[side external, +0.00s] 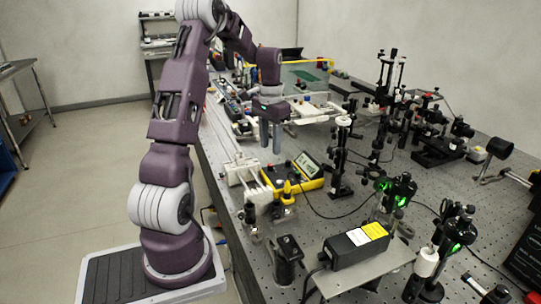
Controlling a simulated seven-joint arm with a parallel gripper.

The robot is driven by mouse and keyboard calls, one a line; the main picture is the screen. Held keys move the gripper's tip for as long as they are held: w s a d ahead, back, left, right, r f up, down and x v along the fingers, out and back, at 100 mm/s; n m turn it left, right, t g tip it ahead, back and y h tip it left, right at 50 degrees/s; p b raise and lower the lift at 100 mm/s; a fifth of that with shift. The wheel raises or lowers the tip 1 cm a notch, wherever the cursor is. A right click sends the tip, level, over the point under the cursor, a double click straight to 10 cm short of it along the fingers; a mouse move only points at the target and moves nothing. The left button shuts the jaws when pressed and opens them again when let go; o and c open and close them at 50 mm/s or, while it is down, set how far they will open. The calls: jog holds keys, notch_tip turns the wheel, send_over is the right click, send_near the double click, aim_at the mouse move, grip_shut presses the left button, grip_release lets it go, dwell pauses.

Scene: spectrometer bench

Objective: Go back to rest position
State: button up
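My gripper (271,136) hangs from the end of my purple arm, pointing down over the left part of the optical bench (300,240). Its two grey fingers look apart, with a narrow gap between them and nothing visible held in it. It is behind the yellow multimeter (298,181) as seen from this camera. Whether the fingertips touch anything on the bench is too small to tell.
Several black post-mounted optics (341,150) stand to the right of my gripper. A black box with a yellow label (356,246) is at the front. White rails (247,172) lie near the left edge. Open floor (80,170) lies left of the bench.

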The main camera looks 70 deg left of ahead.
jog(key=shift+r, duration=0.4)
jog(key=d+r+m+t+y, duration=0.1)
jog(key=d+r, duration=0.4)
jog(key=d, duration=0.4)
jog(key=d+r+m+t, duration=0.1)
jog(key=d+r, duration=0.4)
jog(key=d, duration=0.4)
jog(key=s+d+r+m+t+h, duration=0.1)
jog(key=s+d+t, duration=0.2)
jog(key=s+d, duration=1.2)
jog(key=shift+s+r+m+t, duration=0.2)
jog(key=shift+s+m+t, duration=0.1)
jog(key=shift+m, duration=0.1)
jog(key=shift+w, duration=0.1)
